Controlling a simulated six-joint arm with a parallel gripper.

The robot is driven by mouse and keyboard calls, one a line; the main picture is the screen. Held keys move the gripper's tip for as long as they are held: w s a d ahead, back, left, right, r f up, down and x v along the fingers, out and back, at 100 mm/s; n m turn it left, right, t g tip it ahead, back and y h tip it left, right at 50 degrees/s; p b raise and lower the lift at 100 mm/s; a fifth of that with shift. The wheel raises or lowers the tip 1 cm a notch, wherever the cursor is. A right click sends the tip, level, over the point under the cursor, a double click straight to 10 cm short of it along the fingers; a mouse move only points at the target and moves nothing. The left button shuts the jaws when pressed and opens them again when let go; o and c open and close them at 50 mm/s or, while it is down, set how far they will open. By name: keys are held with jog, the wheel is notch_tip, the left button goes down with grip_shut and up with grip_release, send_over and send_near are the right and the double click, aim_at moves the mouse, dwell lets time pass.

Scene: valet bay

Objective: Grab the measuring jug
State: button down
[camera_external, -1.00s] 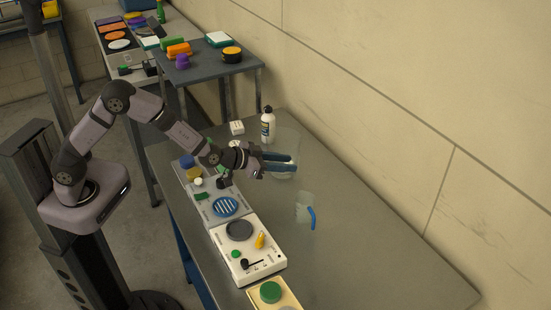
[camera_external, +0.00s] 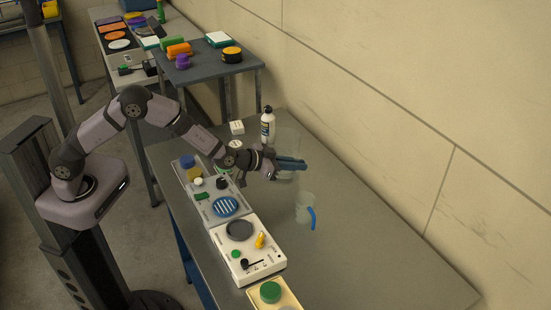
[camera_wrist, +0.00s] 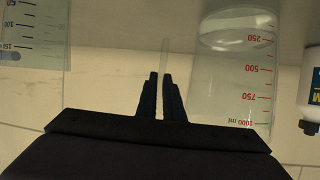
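The measuring jug (camera_external: 303,208) is clear, with a blue handle on its right side, and stands upright on the grey bench. A clear vessel with blue scale marks at the left edge of the wrist view (camera_wrist: 32,35) appears to be this jug, cut off by the frame. My gripper (camera_external: 305,164) is above the bench, beyond the jug and apart from it. In the wrist view its fingers (camera_wrist: 161,78) stand close together with a narrow gap.
A large clear vessel with red marks (camera_wrist: 235,75) stands close to my gripper, beside a white bottle (camera_external: 268,126). Several devices line the bench's left edge, including a cream scale (camera_external: 262,275). The bench right of the jug (camera_external: 390,260) is clear. A wall runs behind.

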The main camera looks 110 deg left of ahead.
aim_at(297, 156)
jog(key=shift+r, duration=0.3)
jog(key=shift+r+b, duration=0.4)
jog(key=shift+r, duration=4.35)
jog(key=shift+r+p, duration=0.15)
jog(key=shift+p, duration=0.15)
